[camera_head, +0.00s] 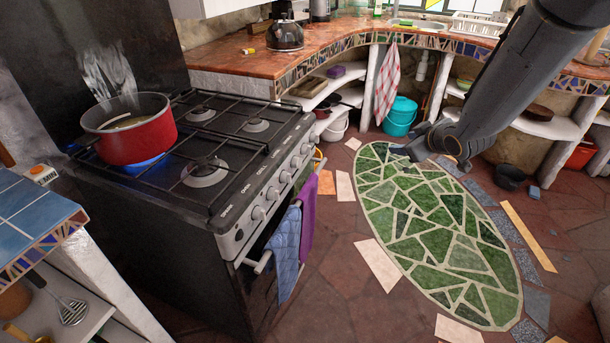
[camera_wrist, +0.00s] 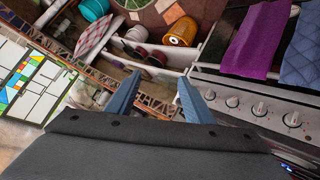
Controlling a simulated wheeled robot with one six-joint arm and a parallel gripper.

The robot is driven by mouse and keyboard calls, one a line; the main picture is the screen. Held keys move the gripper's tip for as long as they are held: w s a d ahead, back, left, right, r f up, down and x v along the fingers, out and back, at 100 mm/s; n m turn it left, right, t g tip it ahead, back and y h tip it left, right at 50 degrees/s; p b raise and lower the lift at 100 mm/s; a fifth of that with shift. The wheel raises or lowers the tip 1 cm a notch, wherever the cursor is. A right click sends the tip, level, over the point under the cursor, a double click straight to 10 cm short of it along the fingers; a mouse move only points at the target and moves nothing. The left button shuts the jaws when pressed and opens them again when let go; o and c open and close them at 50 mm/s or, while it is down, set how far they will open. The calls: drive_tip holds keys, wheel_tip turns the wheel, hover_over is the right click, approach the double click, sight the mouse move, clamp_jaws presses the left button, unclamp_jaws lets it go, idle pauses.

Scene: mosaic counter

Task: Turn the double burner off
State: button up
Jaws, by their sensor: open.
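The black gas stove (camera_head: 190,205) stands at left in the head view. A row of silver knobs (camera_head: 258,212) runs along the stove's front panel, with small labels that I cannot read for certain. In the wrist view the knobs (camera_wrist: 260,109) are right of my gripper (camera_wrist: 158,90). Its two blue fingers are apart and empty. In the head view my gripper (camera_head: 400,150) hangs over the floor, right of the stove and apart from the knobs.
Blue (camera_head: 284,250) and purple (camera_head: 308,217) towels hang on the oven rail below the knobs. A curved tiled counter (camera_head: 340,40) with shelves runs along the back. A green mosaic oval (camera_head: 440,245) marks open floor right of the stove. A teal bucket (camera_head: 400,115) stands under the counter.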

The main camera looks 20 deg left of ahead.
drive_tip(key=w+a+f+n+y+b, duration=0.1)
drive_tip(key=w+a+f+n+y, duration=0.1)
drive_tip(key=w+a+f, duration=0.3)
drive_tip(key=n+g+y+b, duration=0.7)
drive_tip(key=n+y, duration=0.3)
drive_tip(key=y, duration=0.1)
approach(297, 163)
drive_tip(key=w, duration=0.1)
drive_tip(key=w+a, duration=0.1)
drive_tip(key=a, duration=0.6)
drive_tip(key=shift+a+f+p, duration=0.35)
drive_tip(key=shift+a+p, duration=0.05)
drive_tip(key=shift+w, duration=0.1)
drive_tip(key=c, duration=1)
